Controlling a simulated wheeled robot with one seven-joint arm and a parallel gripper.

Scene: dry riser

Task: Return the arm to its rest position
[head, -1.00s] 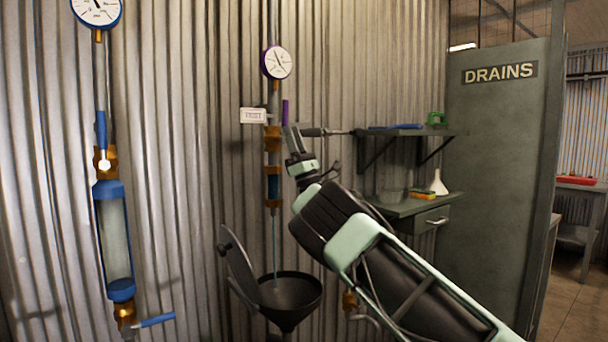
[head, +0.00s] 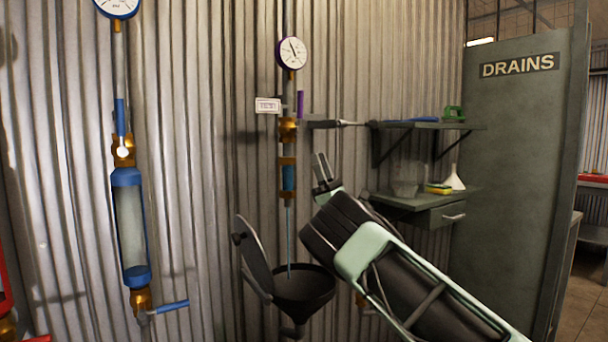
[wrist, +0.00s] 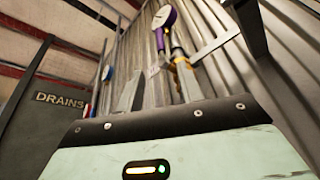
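My arm is raised at the lower right of the head view, reaching up and left. My gripper (head: 322,157) points upward in front of the wall, below the dark horizontal handle (head: 335,124) and apart from it. In the wrist view the two fingers of my gripper (wrist: 185,42) stand wide apart with nothing between them. A gauge with a purple rim (head: 292,53) and a brass-fitted pipe (head: 288,132) with an upright purple lever (head: 300,104) are on the wall. A thin bluish stream runs below the pipe into a black funnel (head: 304,292).
A blue-ended clear cylinder (head: 131,229) with blue levers is at left. At right are a wall shelf (head: 425,126), a drawer bench (head: 440,211) with a white funnel (head: 453,180), and a grey panel marked DRAINS (head: 507,190). Open floor (head: 580,300) shows at far right.

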